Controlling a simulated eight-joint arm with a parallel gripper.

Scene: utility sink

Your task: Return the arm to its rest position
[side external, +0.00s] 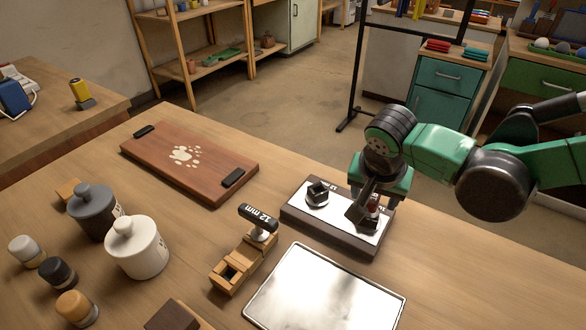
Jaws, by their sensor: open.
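My gripper (368,205) is at the end of my green and black arm, pointing down over the right part of a board with a white top (336,232). Its jaws are open, with one dark finger in clear sight. A small dark and reddish piece (373,213) stands on the board right at the fingers. I cannot tell whether the fingers touch it. A black knob-like piece (317,194) sits on the board's left part, apart from the gripper.
A tool marked 12 mm (259,219) stands in a wooden holder (238,266). A shiny tray (325,292) lies in front of the board. A wooden board with black handles (190,163), a dark jar (92,212) and a white jar (137,248) stand left.

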